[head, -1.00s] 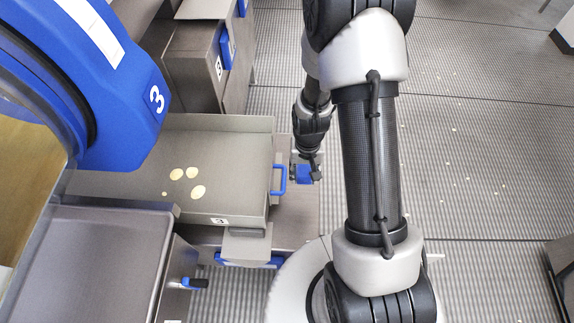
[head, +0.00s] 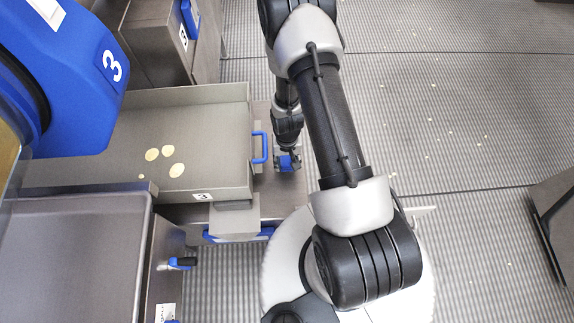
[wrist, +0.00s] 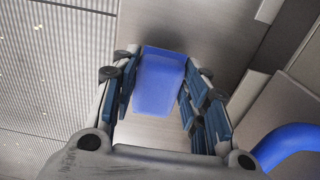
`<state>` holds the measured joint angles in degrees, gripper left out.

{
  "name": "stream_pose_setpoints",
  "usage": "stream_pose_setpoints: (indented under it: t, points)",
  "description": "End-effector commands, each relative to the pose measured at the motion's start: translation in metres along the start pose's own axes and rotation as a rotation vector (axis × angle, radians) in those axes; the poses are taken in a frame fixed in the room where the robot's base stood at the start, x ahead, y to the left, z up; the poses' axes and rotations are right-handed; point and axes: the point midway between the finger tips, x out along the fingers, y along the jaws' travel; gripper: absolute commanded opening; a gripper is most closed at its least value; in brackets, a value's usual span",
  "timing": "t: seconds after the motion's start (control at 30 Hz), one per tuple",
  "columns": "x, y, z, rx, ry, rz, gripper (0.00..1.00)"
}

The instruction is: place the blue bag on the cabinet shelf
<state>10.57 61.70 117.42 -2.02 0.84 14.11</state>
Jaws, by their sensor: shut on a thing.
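The blue bag (wrist: 160,80) sits between the two fingers of my gripper (wrist: 160,100) in the wrist view, and the fingers are shut on it. In the head view a small part of the blue bag (head: 284,163) shows at the end of my gripper (head: 290,165). It is just right of a tray's blue handle. A bare grey metal cabinet surface (head: 268,190) lies under the bag. I cannot tell whether the bag touches that surface or hangs above it.
A wide metal tray (head: 100,108) with several pale round pieces and a blue handle (head: 259,147) is left of my gripper. A blue drum marked 3 (head: 75,90) stands at upper left. Another tray (head: 75,255) is at lower left. The floor (head: 460,120) to the right is open.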

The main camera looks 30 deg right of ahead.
Motion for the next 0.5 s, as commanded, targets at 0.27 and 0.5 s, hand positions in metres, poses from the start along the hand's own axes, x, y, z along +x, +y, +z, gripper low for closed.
stream_pose_setpoints:
  t: [0.27,0.5]
  points:
    - [0.031,0.0,0.0,0.001,0.0,-0.001,0.17]
    - [0.032,0.0,0.0,0.001,0.0,0.0,0.17]
